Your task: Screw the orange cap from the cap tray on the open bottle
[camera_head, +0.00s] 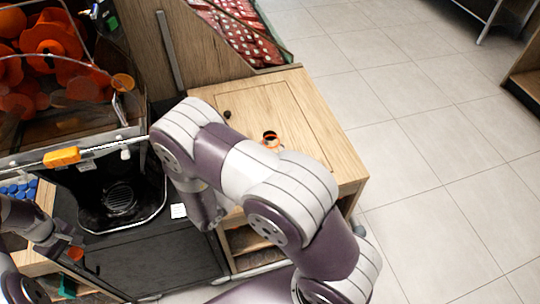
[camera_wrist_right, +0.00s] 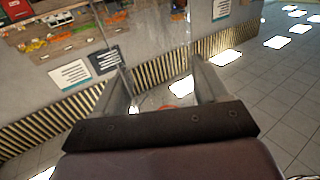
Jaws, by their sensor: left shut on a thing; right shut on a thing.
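In the head view my left gripper (camera_head: 72,241) is at the lower left, above the dark counter front. It is shut on a small orange piece (camera_head: 76,254), which looks like the orange cap. In the right wrist view my right gripper (camera_wrist_right: 158,70) is shut on a see-through thing (camera_wrist_right: 155,50) that looks like the clear bottle. A bit of orange (camera_wrist_right: 167,107) shows low between its fingers. In the head view my right arm hides that gripper and the bottle. A tray with blue caps (camera_head: 17,189) is at the left edge.
The juicer (camera_head: 62,160), with oranges behind a clear cover, fills the upper left. The tiled floor to the right is clear.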

